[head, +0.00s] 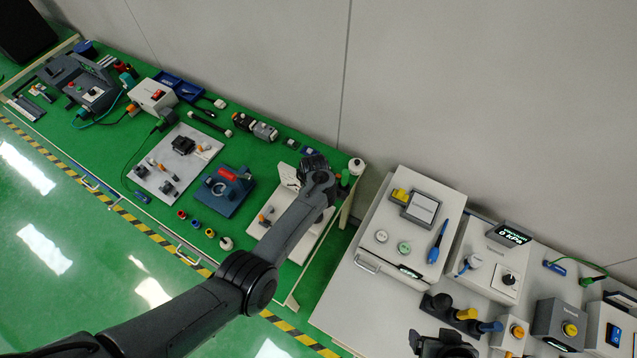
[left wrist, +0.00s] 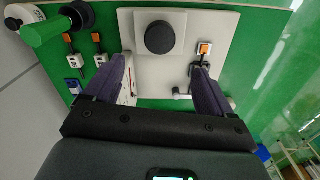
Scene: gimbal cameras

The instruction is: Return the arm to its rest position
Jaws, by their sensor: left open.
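My left arm reaches across the head view from the lower left. Its gripper (head: 314,163) is over the right end of the green bench, above a white fixture board (head: 307,238). In the left wrist view the two fingers of the left gripper (left wrist: 158,68) are spread with nothing between them. Behind them is a white plate (left wrist: 212,40) with a black round knob (left wrist: 160,38); it appears apart from the fingers. A dark part at the bottom edge of the head view looks like my right gripper (head: 440,345); its fingers cannot be made out.
The green bench (head: 110,165) holds several devices, including a blue fixture (head: 228,190) and a grey plate (head: 177,160). A grey table (head: 375,305) on the right carries boxes with knobs and a blue-handled tool (head: 437,242). A wall stands behind both. Green floor is open at the left front.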

